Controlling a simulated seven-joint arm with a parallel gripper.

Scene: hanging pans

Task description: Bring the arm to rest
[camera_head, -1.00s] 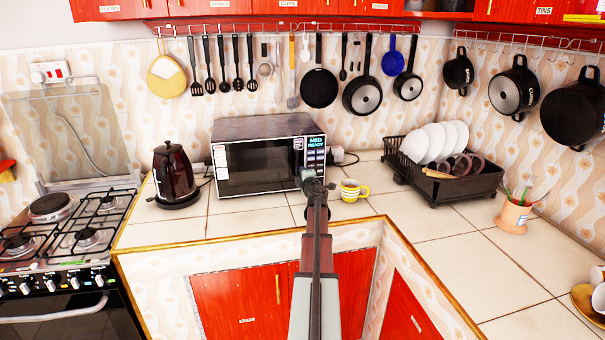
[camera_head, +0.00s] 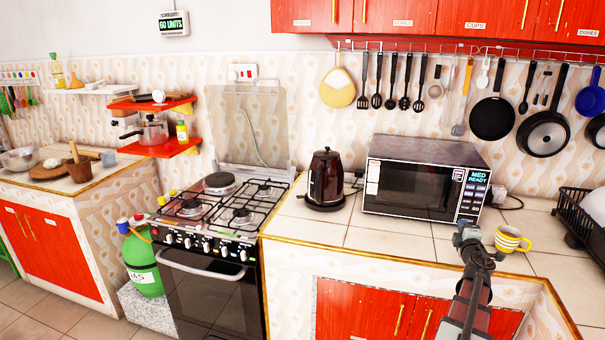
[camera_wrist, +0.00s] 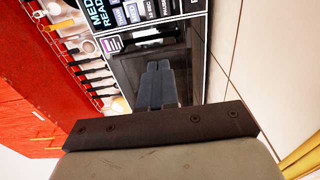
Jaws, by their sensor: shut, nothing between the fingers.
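My arm (camera_head: 470,300) reaches up from the bottom right in the head view, over the front of the counter. My gripper (camera_head: 466,232) is at its end, in front of the right part of the microwave (camera_head: 412,187) and left of the yellow striped mug (camera_head: 511,240). In the wrist view my gripper (camera_wrist: 158,68) has its two dark fingers together, with nothing between them. They show in front of the microwave's dark door (camera_wrist: 135,62), and the picture is turned sideways.
A dark kettle (camera_head: 326,180) stands left of the microwave. A dish rack (camera_head: 572,215) with plates is at the right edge. Pans and utensils hang from a rail (camera_head: 440,48) on the wall. The stove (camera_head: 215,225) is to the left. Counter tiles before the kettle are clear.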

